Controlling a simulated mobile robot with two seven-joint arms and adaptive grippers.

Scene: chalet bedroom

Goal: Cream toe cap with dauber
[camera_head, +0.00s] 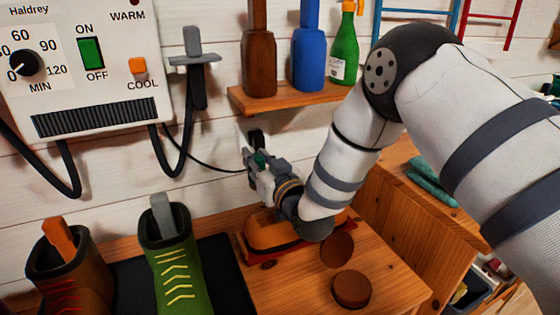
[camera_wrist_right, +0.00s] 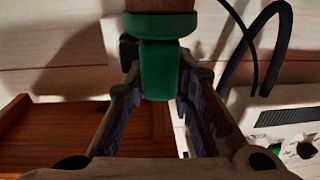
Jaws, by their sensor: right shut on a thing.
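My right gripper (camera_head: 262,168) is shut on a green-handled thing, likely the dauber (camera_wrist_right: 160,70). In the right wrist view its green grip sits between the two fingers (camera_wrist_right: 160,95), with a wider green collar and a brown part at the top edge. In the head view only a bit of green shows between the fingers. An orange-brown shoe (camera_head: 268,232) lies on a red base on the bench, below the gripper and partly hidden by my right wrist. The gripper is above and apart from it. A round brown tin (camera_head: 352,289) stands to the right, with a brown disc (camera_head: 337,250) behind it.
A brown boot (camera_head: 70,270) and a green boot (camera_head: 173,262) stand on a dark mat at left. A shelf (camera_head: 290,98) with several bottles is on the wall close above the gripper. A dryer control box (camera_head: 82,70) with hoses hangs at left. A teal cloth (camera_head: 432,180) lies at right.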

